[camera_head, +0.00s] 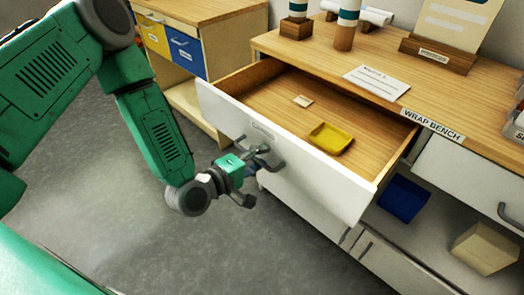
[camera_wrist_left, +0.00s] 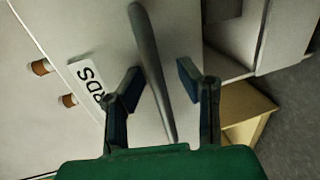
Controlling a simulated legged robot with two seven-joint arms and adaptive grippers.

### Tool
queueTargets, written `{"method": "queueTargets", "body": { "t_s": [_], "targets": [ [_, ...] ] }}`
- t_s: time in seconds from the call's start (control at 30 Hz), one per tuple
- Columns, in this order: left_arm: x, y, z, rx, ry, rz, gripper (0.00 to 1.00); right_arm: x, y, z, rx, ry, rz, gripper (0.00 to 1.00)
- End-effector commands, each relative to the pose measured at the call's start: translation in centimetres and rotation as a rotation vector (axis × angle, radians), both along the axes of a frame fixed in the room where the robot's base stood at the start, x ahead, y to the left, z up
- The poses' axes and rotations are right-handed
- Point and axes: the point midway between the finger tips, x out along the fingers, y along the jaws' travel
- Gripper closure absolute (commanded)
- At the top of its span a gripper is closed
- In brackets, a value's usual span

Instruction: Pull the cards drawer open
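The cards drawer (camera_head: 285,148) has a white front and stands pulled out of the bench, its wooden inside showing. A yellow tray (camera_head: 331,138) and a small pale piece (camera_head: 303,101) lie in it. My left gripper (camera_head: 256,175) is at the drawer front. In the left wrist view its fingers (camera_wrist_left: 160,85) are apart, one on each side of the handle, with gaps visible. My right gripper is not in view.
The wrap bench (camera_head: 433,125) carries a white card (camera_head: 376,83), a wooden stand (camera_head: 438,54) and rolls. Below right, a shelf holds a blue box (camera_head: 403,199) and a tan box (camera_head: 485,248). Another cabinet (camera_head: 205,22) stands behind. The grey floor at front left is clear.

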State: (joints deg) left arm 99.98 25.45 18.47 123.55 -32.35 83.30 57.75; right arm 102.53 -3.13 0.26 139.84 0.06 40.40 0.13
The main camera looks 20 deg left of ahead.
Motion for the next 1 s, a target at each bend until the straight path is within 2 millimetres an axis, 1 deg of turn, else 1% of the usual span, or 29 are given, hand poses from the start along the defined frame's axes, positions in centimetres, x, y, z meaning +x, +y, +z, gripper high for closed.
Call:
{"method": "queueTargets", "body": {
  "t_s": [0.17,0.27,0.37,0.7,0.83,1.0],
  "targets": [
    [0.1,0.6,0.0,-0.003,-0.003,0.007,0.69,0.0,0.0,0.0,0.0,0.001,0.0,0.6],
    [-0.3,0.8,0.1,-0.004,-0.003,0.008,0.69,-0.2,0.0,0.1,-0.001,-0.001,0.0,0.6],
    [-1.6,1.2,0.3,-0.003,-0.001,0.008,0.69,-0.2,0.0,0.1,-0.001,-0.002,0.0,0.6],
    [-8.1,2.9,1.8,0.002,0.001,0.006,0.69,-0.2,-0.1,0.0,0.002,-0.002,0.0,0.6],
    [-9.8,3.5,2.2,0.003,0.002,0.004,0.69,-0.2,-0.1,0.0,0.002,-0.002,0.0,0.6],
    [-10.8,3.8,2.4,0.001,0.001,0.003,0.69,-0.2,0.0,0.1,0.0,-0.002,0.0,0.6]
  ]
}}
